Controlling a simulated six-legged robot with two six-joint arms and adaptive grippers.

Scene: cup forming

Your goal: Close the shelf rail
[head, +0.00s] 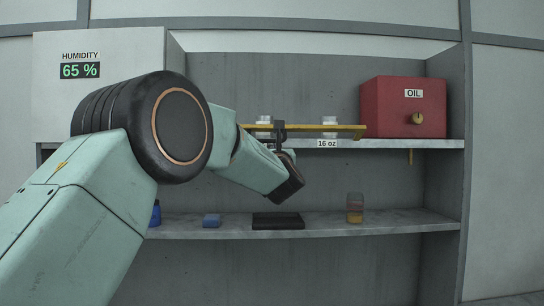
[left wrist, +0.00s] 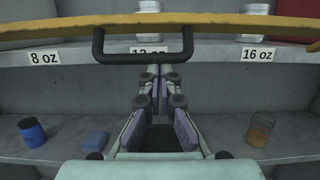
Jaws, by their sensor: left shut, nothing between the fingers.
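The yellow shelf rail (head: 340,128) runs across the front of the upper shelf in the head view. Across the top of the left wrist view, the rail (left wrist: 225,22) curves down at its right end. Its black U-shaped handle (left wrist: 143,59) hangs from it, and the handle also shows in the head view (head: 280,130). My left gripper (left wrist: 157,75) is shut and empty, with its fingertips at or just below the handle's bar. I cannot tell whether they touch it. In the head view my left wrist hides most of its fingers. My right gripper is out of view.
Clear cups (head: 329,122) stand on the upper shelf (head: 420,144) behind the rail. A red oil box (head: 390,110) stands at its right. The lower shelf (head: 220,232) holds a blue jar (left wrist: 32,131), a blue block (head: 211,220), a black tray (head: 278,227) and an amber-filled jar (head: 355,216).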

